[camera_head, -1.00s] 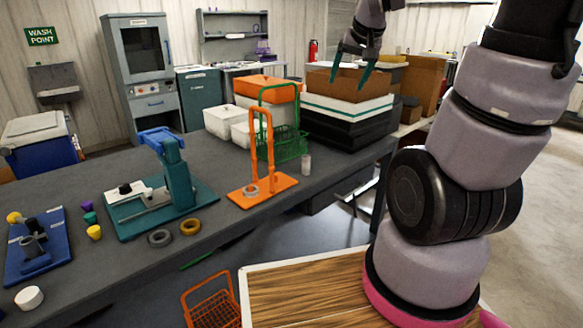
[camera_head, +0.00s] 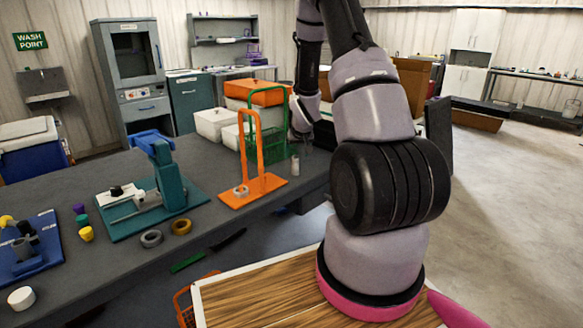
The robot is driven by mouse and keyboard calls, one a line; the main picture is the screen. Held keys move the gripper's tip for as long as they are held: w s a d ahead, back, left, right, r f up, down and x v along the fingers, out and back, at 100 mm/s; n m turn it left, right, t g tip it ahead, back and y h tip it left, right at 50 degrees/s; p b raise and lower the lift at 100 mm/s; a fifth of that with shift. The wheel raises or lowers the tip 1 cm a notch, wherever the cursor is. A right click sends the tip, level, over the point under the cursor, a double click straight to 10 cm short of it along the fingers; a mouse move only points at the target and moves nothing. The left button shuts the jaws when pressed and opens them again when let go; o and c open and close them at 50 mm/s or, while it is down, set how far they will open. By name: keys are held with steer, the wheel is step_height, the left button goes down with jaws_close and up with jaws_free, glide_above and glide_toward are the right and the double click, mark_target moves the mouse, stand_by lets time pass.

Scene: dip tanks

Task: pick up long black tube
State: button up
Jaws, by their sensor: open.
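I cannot make out a long black tube for certain in the head view. My gripper (camera_head: 303,118) is beyond the orange stand, beside the green wire basket, at the far part of the bench. Its fingertips are hidden, and I see nothing held in it. My arm covers most of the black and white boxes behind it.
The grey bench (camera_head: 120,265) carries a teal press (camera_head: 170,185), an orange stand (camera_head: 262,185), a green wire basket (camera_head: 274,150) and white bins (camera_head: 212,124). A small pale cylinder (camera_head: 295,165) stands near the basket. Open floor (camera_head: 500,220) lies to the right.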

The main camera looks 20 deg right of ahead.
mark_target(296, 161)
steer(key=x, duration=0.8)
steer(key=shift+w+d+f, duration=0.1)
steer(key=shift+f, duration=0.2)
jaws_close()
